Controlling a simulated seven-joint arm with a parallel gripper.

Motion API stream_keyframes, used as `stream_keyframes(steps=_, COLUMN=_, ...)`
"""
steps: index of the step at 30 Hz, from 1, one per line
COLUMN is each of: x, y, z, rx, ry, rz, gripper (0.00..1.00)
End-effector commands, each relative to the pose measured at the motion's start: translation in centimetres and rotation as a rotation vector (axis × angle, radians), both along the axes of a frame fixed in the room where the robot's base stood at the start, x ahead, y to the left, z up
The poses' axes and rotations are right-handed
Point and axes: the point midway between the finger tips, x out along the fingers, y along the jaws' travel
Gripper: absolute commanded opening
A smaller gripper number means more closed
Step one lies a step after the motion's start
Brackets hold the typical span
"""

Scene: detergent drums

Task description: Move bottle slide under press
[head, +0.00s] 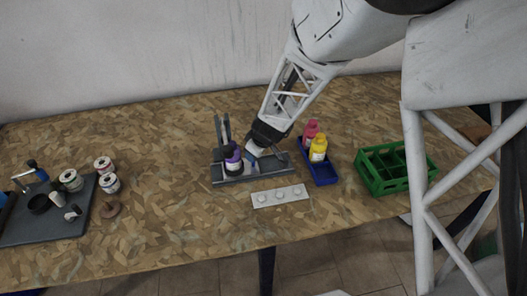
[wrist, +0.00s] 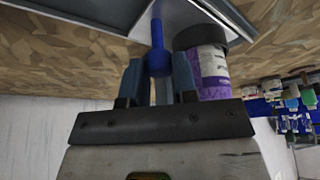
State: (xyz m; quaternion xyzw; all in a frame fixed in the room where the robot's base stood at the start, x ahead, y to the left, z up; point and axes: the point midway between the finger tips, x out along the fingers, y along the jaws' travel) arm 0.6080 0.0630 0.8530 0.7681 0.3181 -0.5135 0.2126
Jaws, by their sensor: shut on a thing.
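The press station (head: 250,176) is a grey base with a dark upright (head: 221,130) at its left back. A purple bottle with a dark top (head: 233,160) stands upright on the base, in front of the upright; it also shows in the wrist view (wrist: 212,68). I cannot tell whether it is exactly under the press. My gripper (head: 254,151) is low at the right of the bottle. In the wrist view my gripper (wrist: 158,75) is shut on a blue round-ended handle (wrist: 158,58), which joins a pale slide plate (wrist: 180,16). The bottle is beside the right finger.
A blue tray (head: 326,176) holds a pink bottle (head: 311,132) and a yellow bottle (head: 318,149). A green crate (head: 396,166) stands further right. A grey strip with buttons (head: 280,196) lies in front. A dark board (head: 45,222) and small cans are at left. Table between is clear.

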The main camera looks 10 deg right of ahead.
Motion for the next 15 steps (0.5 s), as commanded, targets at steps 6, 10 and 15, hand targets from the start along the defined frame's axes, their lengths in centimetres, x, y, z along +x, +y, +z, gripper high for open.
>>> stream_keyframes(steps=6, x=0.1, y=1.9, z=0.1, rx=0.0, ry=-0.002, rz=0.001, gripper=0.0)
stream_keyframes(steps=10, x=0.0, y=2.2, z=0.1, rx=0.0, ry=-0.001, rz=0.001, gripper=0.0)
stream_keyframes(steps=15, x=0.0, y=2.2, z=0.1, rx=0.001, ry=0.0, rz=0.003, gripper=0.0)
